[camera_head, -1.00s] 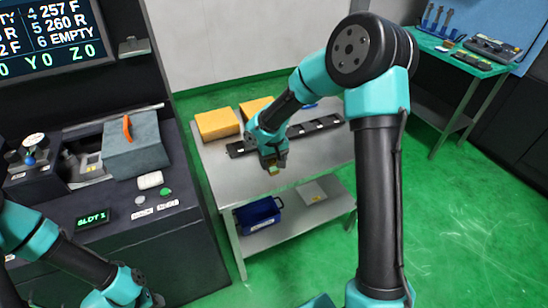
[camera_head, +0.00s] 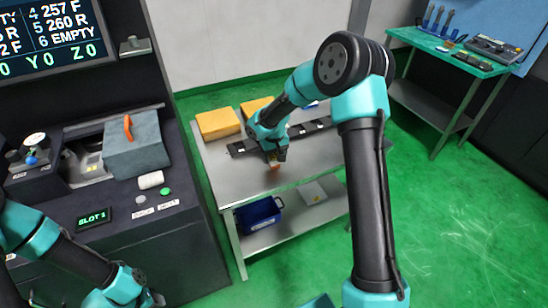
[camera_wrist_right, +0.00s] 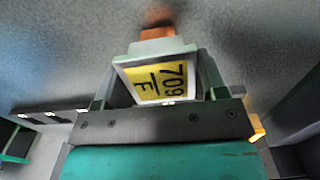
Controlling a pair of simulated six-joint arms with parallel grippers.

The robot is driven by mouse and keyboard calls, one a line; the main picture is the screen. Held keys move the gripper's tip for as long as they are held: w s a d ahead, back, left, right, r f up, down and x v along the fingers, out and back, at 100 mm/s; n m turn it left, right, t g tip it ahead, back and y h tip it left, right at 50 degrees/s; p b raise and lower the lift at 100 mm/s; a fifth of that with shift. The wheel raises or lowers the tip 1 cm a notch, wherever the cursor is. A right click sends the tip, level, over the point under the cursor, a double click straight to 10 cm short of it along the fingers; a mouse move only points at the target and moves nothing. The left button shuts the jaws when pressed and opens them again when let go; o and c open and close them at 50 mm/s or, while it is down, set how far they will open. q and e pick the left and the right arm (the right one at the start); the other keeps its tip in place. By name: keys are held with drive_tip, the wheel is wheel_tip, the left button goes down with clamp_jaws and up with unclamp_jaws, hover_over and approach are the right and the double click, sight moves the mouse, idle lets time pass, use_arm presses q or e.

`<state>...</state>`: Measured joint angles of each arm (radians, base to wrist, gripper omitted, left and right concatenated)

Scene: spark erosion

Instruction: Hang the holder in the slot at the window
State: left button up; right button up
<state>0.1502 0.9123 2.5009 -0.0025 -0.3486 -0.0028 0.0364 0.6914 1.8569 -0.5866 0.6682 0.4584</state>
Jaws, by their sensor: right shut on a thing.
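My right gripper (camera_head: 274,159) is shut on the holder, above the steel table. A black rack strip (camera_head: 310,126) with pale tags lies behind the gripper on the table. My left gripper (camera_head: 152,299) is at the bottom edge, too cut off to tell its jaws. I cannot tell which slot is at the window.
The steel table (camera_head: 235,180) also carries yellow boxes (camera_head: 217,123). A blue bin (camera_head: 258,213) is on its lower shelf. The machine at left has a SLOT 1 display (camera_head: 93,217) and a grey box (camera_head: 134,150) with an orange handle. The table's front part is clear.

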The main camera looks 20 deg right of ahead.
sight(274, 155)
drive_tip(key=shift+f, duration=0.35)
drive_tip(key=shift+f, duration=0.15)
drive_tip(key=o, duration=1.3)
wheel_tip(274, 155, up, 12)
drive_tip(key=shift+r, duration=0.15)
drive_tip(key=shift+o, duration=0.4)
